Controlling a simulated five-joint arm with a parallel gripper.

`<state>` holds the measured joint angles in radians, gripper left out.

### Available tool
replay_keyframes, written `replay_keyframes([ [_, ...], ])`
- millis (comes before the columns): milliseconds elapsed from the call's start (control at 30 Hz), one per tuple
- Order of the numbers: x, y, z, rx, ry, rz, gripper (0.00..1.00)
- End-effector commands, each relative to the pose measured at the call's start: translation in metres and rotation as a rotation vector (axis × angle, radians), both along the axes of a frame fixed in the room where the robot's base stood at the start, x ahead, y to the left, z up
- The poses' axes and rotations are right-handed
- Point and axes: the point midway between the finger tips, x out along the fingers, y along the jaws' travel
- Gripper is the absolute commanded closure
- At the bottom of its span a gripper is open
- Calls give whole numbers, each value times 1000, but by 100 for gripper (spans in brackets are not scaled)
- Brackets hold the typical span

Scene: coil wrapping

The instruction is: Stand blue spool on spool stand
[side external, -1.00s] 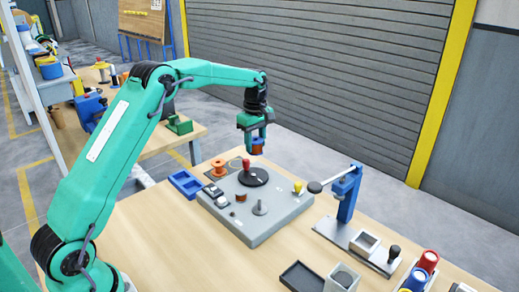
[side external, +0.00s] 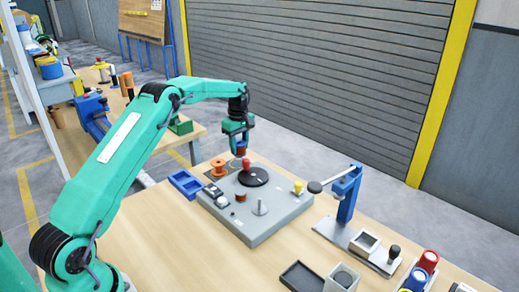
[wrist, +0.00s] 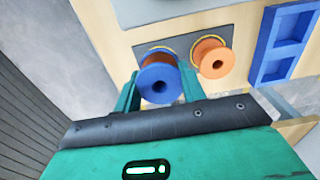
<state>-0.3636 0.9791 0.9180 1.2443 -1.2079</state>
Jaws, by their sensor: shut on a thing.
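The blue spool (wrist: 158,82), with blue flanges and copper-coloured winding, is between the fingers of my gripper (wrist: 158,90), which is shut on it. In the side view the spool (side external: 241,150) hangs below my gripper (side external: 240,145), to the upper right of the orange spool. The spool stand (wrist: 184,42) appears as a dark grey plate in the wrist view. An orange spool (wrist: 212,58) is on it, beside the blue spool in the picture. A yellowish ring shows on the plate just behind the blue spool. The spool's gap above the stand cannot be judged.
A blue two-part tray (wrist: 284,42) lies beside the stand. The grey machine base (side external: 250,222) carries a black disc with a red knob (side external: 246,166) close to the held spool. A blue lever post (side external: 347,193) stands to the right.

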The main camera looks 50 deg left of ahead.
Motion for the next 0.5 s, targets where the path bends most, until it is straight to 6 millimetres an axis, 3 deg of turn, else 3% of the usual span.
replay_keyframes([
  [200,3,19,-11,0,0,0,82],
  [500,3,21,-15,0,1,-1,82],
])
